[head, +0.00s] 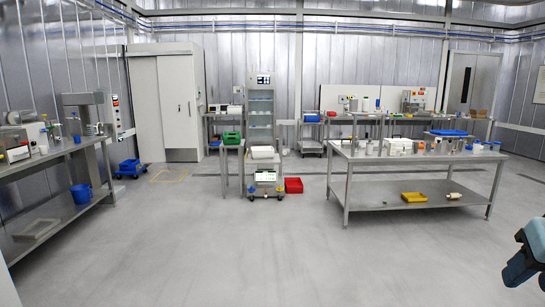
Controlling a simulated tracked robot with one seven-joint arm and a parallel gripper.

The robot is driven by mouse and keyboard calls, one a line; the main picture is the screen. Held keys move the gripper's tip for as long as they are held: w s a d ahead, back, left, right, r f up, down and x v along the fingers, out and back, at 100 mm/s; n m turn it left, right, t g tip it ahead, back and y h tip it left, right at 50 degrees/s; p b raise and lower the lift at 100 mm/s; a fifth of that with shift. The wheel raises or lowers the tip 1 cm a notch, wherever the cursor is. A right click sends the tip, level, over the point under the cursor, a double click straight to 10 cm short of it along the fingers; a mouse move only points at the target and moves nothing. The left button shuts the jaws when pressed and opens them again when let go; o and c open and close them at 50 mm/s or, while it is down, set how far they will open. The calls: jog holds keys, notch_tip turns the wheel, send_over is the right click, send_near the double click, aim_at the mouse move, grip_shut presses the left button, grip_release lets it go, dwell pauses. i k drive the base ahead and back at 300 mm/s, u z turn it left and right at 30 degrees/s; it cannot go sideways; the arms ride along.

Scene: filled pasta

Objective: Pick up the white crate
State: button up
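A white box-like thing (398,145) sits on top of the steel table at the right, among small items; it looks like a crate. Another white, box-like thing (263,152) lies on the small stand in front of the glass-door cabinet. From here I cannot tell for sure which of them is the white crate. Both are small in view and well across the room. Part of my arm shows at the lower right edge, far from both. My gripper's fingers are not in view.
The steel table (420,158) has a lower shelf with a yellow tray (414,197). A red crate (293,185) and a blue crate (130,168) are near the floor. A steel bench (45,215) runs along the left. The grey floor (240,250) between is clear.

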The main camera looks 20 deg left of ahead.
aim_at(259, 152)
jog(key=u, duration=0.15)
jog(key=i, duration=1)
jog(key=u, duration=0.55)
jog(key=i, duration=1.1)
jog(key=u, duration=0.45)
jog(key=i, duration=1.1)
jog(key=u, duration=0.35)
jog(key=i, duration=3.55)
jog(key=z, duration=0.45)
jog(key=i, duration=1.1)
jog(key=z, duration=0.15)
